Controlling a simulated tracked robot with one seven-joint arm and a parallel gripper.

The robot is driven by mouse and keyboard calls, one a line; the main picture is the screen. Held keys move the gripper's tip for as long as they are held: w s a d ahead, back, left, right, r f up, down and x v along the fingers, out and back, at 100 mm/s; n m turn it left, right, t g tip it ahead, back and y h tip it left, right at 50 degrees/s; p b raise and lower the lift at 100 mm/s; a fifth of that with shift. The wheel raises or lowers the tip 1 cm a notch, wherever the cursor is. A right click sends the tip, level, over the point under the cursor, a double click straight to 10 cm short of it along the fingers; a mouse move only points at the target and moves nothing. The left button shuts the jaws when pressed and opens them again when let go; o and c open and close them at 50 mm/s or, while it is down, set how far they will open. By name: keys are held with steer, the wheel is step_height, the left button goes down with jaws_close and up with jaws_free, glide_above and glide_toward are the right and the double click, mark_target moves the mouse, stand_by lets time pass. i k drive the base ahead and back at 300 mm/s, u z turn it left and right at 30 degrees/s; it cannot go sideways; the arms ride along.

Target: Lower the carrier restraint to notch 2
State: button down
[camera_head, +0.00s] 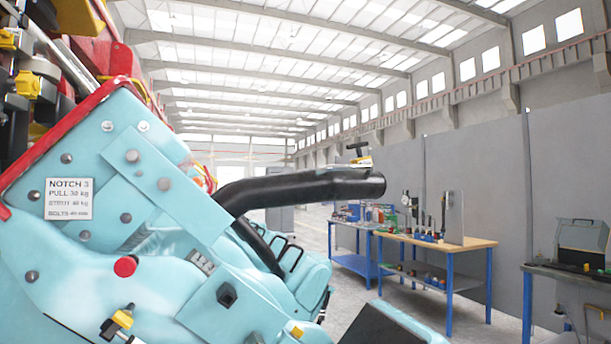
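The carrier is a light-blue coaster car body (150,250) filling the left and lower left, with red edging and dark bolts. Its white label (69,199) reads NOTCH 3, PULL 30 kg, with smaller lines about strut and bolts that are hard to read. A thick black padded bar (300,188), apparently the restraint, runs from behind the blue side plate toward the right and ends in mid-air, roughly level. My gripper does not show clearly anywhere.
A red knob (125,266) and a yellow-tipped fitting (122,318) sit on the carrier's side. Blue seats with black handles (290,258) stand behind. A wood-topped workbench (440,241) with tools and a dark bench (570,277) stand right. Grey floor shows between.

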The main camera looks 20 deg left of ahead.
mark_target(328, 182)
steer(key=u, duration=0.5)
steer(key=k, duration=0.85)
steer(key=u, duration=0.3)
steer(key=i, duration=0.55)
steer(key=z, duration=0.05)
